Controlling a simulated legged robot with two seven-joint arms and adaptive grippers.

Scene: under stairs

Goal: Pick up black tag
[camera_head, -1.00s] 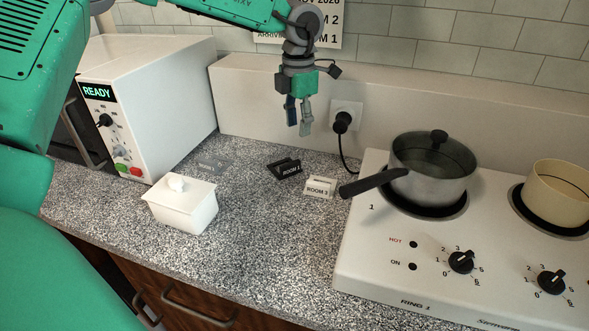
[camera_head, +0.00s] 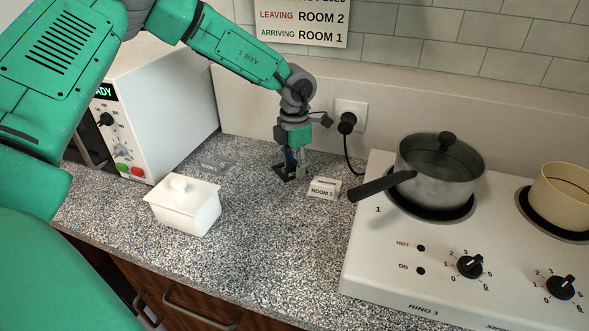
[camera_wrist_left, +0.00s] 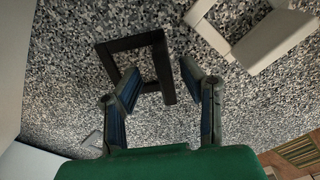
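The black tag (camera_head: 280,172) stands on the speckled counter, mostly hidden by my left gripper (camera_head: 297,173) in the head view. In the left wrist view the tag (camera_wrist_left: 132,41) shows as an open black frame. My left gripper (camera_wrist_left: 160,68) is open, pointing down at the tag. One side bar of the tag shows between the two fingertips, and the left fingertip overlaps the tag's opening. I cannot tell whether the fingers touch it. My right gripper is not in view.
A white tag (camera_head: 324,191) reading ROOM 3 stands close on the right. A grey tag (camera_head: 214,163) lies to the left. A white lidded box (camera_head: 184,208) is nearer, a pot (camera_head: 438,172) with its handle jutting left sits on the stove (camera_head: 400,270). The front counter is clear.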

